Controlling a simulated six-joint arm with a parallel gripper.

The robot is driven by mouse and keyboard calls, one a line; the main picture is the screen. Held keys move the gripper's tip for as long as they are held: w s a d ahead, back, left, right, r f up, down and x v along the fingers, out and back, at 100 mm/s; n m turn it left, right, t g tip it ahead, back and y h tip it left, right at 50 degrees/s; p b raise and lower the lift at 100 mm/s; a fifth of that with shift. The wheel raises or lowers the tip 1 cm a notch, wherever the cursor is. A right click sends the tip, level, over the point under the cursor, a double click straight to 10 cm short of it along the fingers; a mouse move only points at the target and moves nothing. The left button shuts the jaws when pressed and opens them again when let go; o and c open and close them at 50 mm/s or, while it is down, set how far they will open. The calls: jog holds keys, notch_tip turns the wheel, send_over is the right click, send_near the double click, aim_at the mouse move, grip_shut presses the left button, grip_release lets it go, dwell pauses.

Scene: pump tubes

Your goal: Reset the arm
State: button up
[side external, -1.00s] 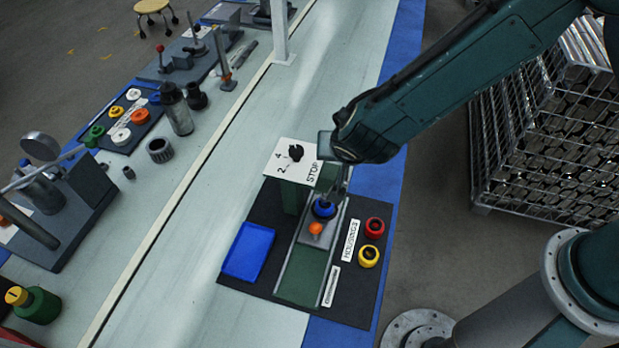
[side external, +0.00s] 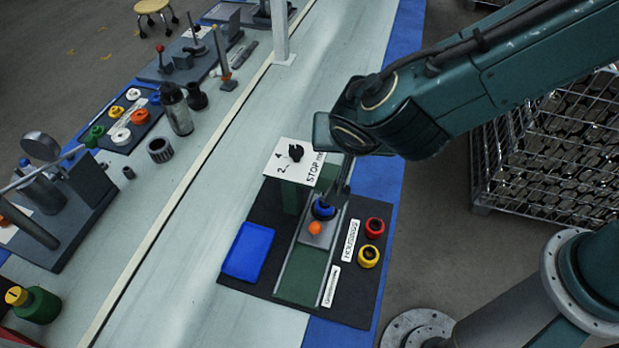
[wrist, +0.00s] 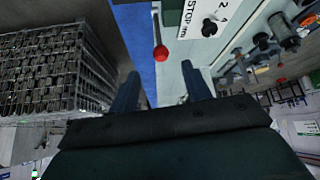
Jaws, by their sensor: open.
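My gripper (wrist: 158,85) is open, its two dark fingers apart with nothing between them in the wrist view. In the side external view its wrist hangs over the black board, and the fingers are mostly hidden behind it. A blue ring-shaped part (side external: 323,208) sits on the grey plate of the green track, just below the wrist. An orange ball (side external: 315,228) is in front of it. A red ring part (side external: 374,228) and a yellow one (side external: 368,257) stand at the right of the board. A white STOP dial panel (side external: 290,160) stands behind.
A blue tray (side external: 248,251) lies left on the black board. A wire cage (side external: 545,150) of metal parts stands to the right. A white post (side external: 281,30) rises at the back. Fixtures and coloured rings line the far left bench.

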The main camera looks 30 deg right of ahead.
dwell(0.3)
jog(key=s+d+r+n+g+y, duration=0.1)
jog(key=s+d+r, duration=0.1)
jog(key=d+r, duration=0.5)
jog(key=s+d+r+n+y, duration=0.15)
jog(key=d+r, duration=0.25)
jog(key=d, duration=0.5)
jog(key=s+d+r+n, duration=0.2)
jog(key=s+d, duration=0.2)
jog(key=s, duration=0.3)
jog(key=s+d+r+n+y, duration=0.1)
jog(key=s+d+n, duration=0.1)
jog(key=s+d, duration=0.2)
jog(key=s, duration=0.3)
jog(key=shift+s+d+r+t, duration=0.25)
jog(key=shift+r+t, duration=0.15)
